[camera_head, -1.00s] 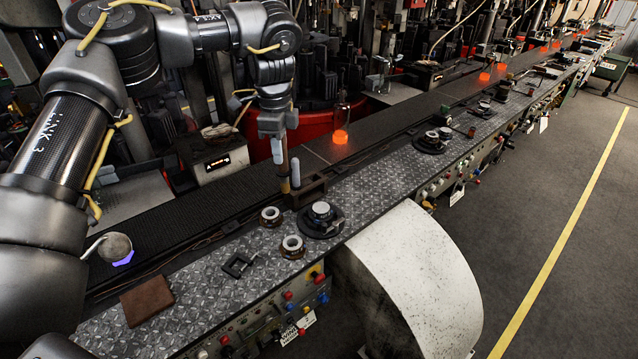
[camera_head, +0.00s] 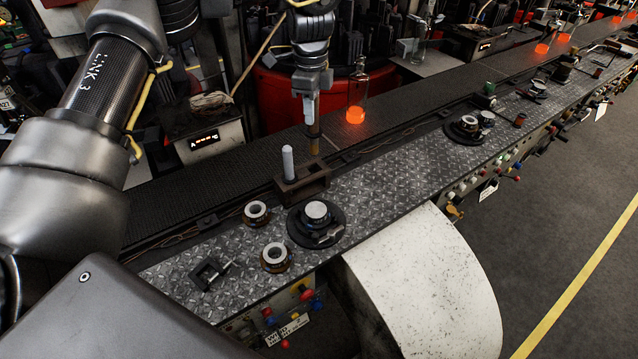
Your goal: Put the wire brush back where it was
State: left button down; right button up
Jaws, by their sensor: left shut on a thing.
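My left gripper (camera_head: 311,92) hangs fingers down over the conveyor side of the bench and is shut on the wire brush (camera_head: 313,138). The brush is a thin, upright brownish stick below the fingers; its bristles cannot be made out. Its lower end shows just above and behind the right part of a dark open metal holder (camera_head: 288,194) on the tread-plate bench. I cannot tell whether it touches the holder. A light grey rod (camera_head: 288,162) stands upright at the holder's left end. My right gripper is not in view.
A round black fixture (camera_head: 299,233), two ring moulds (camera_head: 256,213) (camera_head: 276,258) and a dark square clamp (camera_head: 207,273) lie near the holder on the bench (camera_head: 395,178). A bottle with a glowing orange base (camera_head: 356,114) stands on the dark conveyor behind.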

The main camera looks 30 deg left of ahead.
aim_at(313, 148)
pick_arm(q)
jog(key=shift+s+f, duration=0.2)
jog(key=shift+f, duration=0.25)
jog(key=shift+w+f, duration=0.4)
jog(key=shift+f, duration=0.1)
notch_tip(313, 148, down, 5)
jog(key=shift+s+r, duration=0.15)
jog(key=shift+f, duration=0.3)
notch_tip(313, 148, down, 3)
jog(key=shift+f+p, duration=0.1)
jog(key=shift+p, duration=0.25)
jog(key=shift+f, duration=0.45)
jog(key=shift+f, duration=0.1)
